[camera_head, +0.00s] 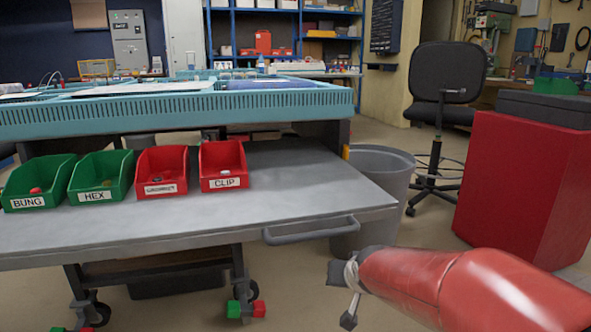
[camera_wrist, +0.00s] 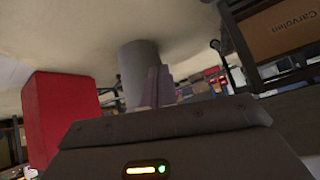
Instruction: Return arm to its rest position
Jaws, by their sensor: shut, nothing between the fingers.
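My red arm (camera_head: 450,285) reaches in from the lower right of the head view. My gripper (camera_head: 348,318) is at its end, low in front of the trolley and to the right of its handle. It is small here and partly hidden by the wrist. In the wrist view, what look like its fingers (camera_wrist: 157,88) stand close together beyond the dark wrist housing. I see nothing held between them. My gripper is apart from the bins and the tabletop.
A grey trolley top (camera_head: 290,195) with a handle (camera_head: 310,230) carries bins labelled BUNG (camera_head: 38,184), HEX (camera_head: 100,177), a red one (camera_head: 162,172) and CLIP (camera_head: 223,165). A grey barrel (camera_head: 380,165), black chair (camera_head: 446,85) and red cabinet (camera_head: 525,190) stand right.

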